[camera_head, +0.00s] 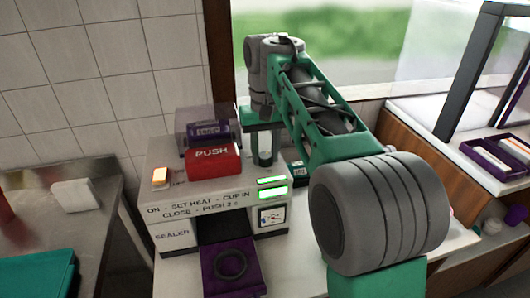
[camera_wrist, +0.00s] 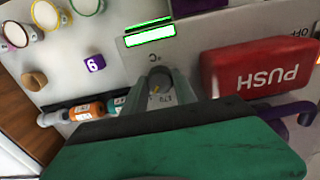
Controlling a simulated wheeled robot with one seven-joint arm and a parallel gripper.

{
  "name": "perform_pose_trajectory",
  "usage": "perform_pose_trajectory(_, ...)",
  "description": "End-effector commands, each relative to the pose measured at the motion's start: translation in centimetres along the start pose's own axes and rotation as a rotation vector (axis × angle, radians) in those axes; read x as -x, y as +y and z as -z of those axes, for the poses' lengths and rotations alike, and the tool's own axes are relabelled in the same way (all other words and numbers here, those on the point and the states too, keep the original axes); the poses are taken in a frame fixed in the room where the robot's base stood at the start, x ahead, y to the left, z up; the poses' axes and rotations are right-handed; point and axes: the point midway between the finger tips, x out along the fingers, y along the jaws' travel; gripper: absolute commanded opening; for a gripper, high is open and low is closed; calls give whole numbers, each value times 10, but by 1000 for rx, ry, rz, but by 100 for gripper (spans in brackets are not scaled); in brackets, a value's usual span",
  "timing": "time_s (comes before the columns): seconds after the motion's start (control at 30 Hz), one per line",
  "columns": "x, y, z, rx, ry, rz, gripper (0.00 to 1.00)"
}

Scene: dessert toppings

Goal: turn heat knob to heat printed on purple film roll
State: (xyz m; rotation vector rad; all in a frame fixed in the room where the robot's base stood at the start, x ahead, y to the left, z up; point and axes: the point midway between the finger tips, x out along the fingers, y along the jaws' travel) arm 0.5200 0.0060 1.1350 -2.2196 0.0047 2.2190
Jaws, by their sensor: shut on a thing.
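The sealer (camera_head: 185,225) stands on the counter with a red PUSH block (camera_head: 212,160), also seen in the wrist view (camera_wrist: 255,68). Behind the block, the purple film roll (camera_head: 222,133) sits under a clear cover; its printed label is too small to read. My gripper (camera_head: 264,160) points down at the sealer's back right. In the wrist view my gripper (camera_wrist: 160,84) is shut on the heat knob (camera_wrist: 158,88), mostly hidden between the fingers. A °C mark and partly covered dial figures show beside it. Green displays (camera_head: 273,193) are lit but unreadable.
The sealer's orange switch (camera_head: 160,177) glows. Its purple cup tray (camera_head: 214,281) sticks out in front. In the wrist view, a purple tag marked 6 (camera_wrist: 94,64), several cups and small bottles (camera_wrist: 86,111) lie left of the sealer. A metal counter is at the left.

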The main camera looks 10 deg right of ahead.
Motion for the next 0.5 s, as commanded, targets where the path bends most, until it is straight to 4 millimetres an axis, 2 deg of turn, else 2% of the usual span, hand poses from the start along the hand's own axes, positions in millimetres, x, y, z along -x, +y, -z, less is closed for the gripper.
perform_pose_trajectory(0.1,0,0,0,2,-1,0,0)
perform_pose_trajectory(0.13,0,0,0,2,-1,0,36)
perform_pose_trajectory(0.37,0,0,0,3,-1,0,55)
perform_pose_trajectory(0.5,0,0,0,4,0,0,55)
